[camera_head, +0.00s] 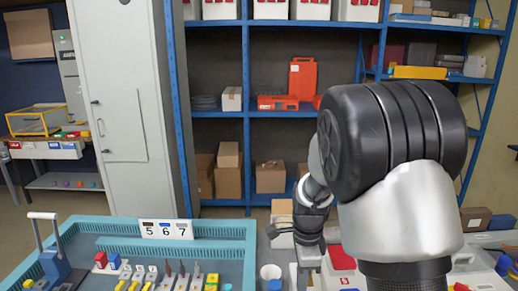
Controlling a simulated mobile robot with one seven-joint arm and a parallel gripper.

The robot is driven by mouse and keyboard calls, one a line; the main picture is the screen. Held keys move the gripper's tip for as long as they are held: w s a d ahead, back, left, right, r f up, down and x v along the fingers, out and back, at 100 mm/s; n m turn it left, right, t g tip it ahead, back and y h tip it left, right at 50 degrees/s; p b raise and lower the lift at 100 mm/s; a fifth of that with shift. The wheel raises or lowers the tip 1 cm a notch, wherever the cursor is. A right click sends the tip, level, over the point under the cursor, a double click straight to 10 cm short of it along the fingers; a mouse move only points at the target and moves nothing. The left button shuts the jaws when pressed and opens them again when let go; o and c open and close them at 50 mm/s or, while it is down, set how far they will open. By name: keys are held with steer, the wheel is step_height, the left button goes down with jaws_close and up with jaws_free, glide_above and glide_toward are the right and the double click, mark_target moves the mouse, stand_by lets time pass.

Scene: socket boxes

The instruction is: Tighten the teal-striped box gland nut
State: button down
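My gripper (309,239) points down over the right part of the bench, just left of my large black and silver arm link. It is dark and small in the picture, and its fingers cannot be made out clearly. Pale grey box-like parts (308,256) lie right below it; whether it touches them I cannot tell. I cannot make out a teal stripe or a gland nut on any box here. My arm hides much of the bench on the right.
A teal tray (245,232) holds a "5 6 7" sign (166,229) and several small coloured parts. A lever device (55,262) stands at its left. A white cup (270,273) and a red-topped item (341,258) are near my gripper. Blue shelving (247,115) stands behind.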

steer(key=s+d+n+p, duration=0.3)
steer(key=s+n, duration=0.2)
steer(key=n, duration=0.7)
step_height(320, 180, down, 6)
steer(key=b, duration=0.4)
steer(key=shift+a+f+b, duration=0.1)
steer(key=shift+b, duration=0.25)
steer(key=shift+w, duration=0.25)
steer(key=shift+w+a, duration=0.2)
steer(key=shift+a, duration=0.2)
steer(key=shift+w+a, duration=0.35)
stand_by(0.3)
steer(key=shift+s+a+r, duration=0.2)
steer(key=shift+a, duration=0.05)
